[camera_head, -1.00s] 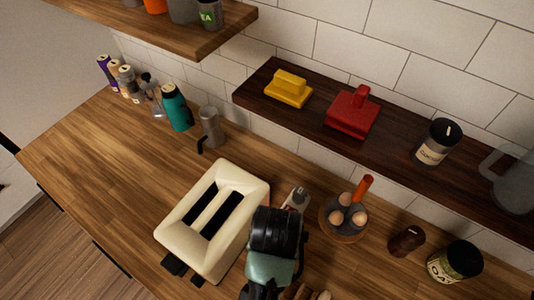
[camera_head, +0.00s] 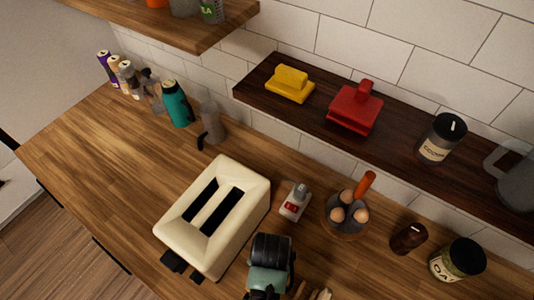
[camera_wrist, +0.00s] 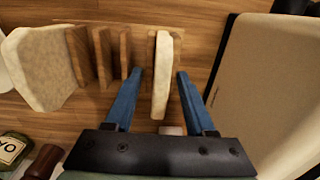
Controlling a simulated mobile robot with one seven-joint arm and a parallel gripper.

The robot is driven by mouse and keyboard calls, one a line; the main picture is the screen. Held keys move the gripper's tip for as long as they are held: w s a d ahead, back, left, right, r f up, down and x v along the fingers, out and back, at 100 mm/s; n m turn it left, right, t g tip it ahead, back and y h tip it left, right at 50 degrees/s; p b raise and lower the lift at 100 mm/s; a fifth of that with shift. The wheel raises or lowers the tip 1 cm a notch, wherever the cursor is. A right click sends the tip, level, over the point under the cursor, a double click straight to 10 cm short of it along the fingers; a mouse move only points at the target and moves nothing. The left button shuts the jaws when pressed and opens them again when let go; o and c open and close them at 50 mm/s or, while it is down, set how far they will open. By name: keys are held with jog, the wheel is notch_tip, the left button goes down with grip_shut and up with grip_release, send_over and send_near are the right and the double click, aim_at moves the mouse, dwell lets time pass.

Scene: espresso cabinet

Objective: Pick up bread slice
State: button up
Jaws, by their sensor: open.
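One pale slice (camera_wrist: 162,76) with a thin brown crust stands edge-on between the two blue fingers of my gripper (camera_wrist: 157,92). The fingers are open, with a gap on each side of that slice. To the left are brown dividers of a wooden rack (camera_wrist: 102,54) and a larger pale bread slice (camera_wrist: 40,68), seen more face-on. In the head view my arm covers most of this spot at the bottom, and the slices are mostly hidden.
A cream toaster (camera_head: 246,226) stands close on the left in the head view, and its side (camera_wrist: 262,95) fills the right of the wrist view. An egg holder (camera_head: 345,226), dark shaker (camera_head: 408,238) and jar (camera_head: 457,260) stand to the right.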

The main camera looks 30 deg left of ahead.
jog(key=shift+f, duration=0.65)
grip_shut()
